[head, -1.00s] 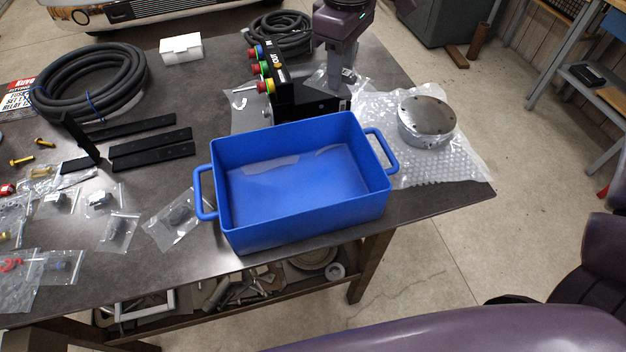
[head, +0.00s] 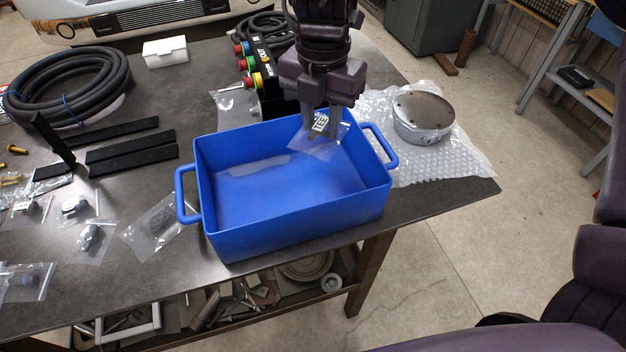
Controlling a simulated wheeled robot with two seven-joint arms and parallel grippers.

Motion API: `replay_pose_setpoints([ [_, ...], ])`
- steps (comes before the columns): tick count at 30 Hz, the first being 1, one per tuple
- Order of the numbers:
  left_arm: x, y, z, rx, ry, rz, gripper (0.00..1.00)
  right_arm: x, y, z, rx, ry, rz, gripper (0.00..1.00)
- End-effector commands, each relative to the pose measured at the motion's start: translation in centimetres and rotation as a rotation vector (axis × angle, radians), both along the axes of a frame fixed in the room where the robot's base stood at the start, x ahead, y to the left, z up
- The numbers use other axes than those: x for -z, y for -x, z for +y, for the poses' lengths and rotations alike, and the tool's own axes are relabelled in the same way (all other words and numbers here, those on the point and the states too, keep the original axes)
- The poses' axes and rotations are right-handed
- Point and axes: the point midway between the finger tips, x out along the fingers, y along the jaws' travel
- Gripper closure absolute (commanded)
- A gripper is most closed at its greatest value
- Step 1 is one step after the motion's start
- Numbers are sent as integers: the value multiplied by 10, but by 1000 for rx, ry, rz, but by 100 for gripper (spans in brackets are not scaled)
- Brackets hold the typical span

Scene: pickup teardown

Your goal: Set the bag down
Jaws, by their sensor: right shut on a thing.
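My right gripper (head: 322,127) points down over the back right part of the blue bin (head: 290,232). It is shut on a clear plastic bag (head: 318,148) with a small black and white label. The bag hangs at the height of the bin's back wall, over the opening; I cannot tell whether it touches the wall. My left gripper is not in view.
A round metal part (head: 422,117) lies on bubble wrap (head: 467,158) right of the bin. A black box with coloured buttons (head: 262,88) stands behind it. Several small bags, black bars (head: 130,146) and a coiled hose (head: 68,82) lie to the left.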

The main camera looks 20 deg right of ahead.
Motion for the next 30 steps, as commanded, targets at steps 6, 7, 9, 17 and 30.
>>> replay_pose_setpoints([
  [6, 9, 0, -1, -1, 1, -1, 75, 62, 1, 0, 2, -2, 6, 93],
  [7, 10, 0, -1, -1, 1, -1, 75, 69, 1, 0, 3, -2, 8, 93],
  [9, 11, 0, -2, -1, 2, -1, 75, 82, 1, 0, 3, -2, 4, 93],
  [17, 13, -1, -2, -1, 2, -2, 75, 105, 0, 0, 3, 0, 0, 93],
  [30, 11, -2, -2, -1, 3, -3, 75, 139, 0, 0, 3, 0, -1, 93],
])
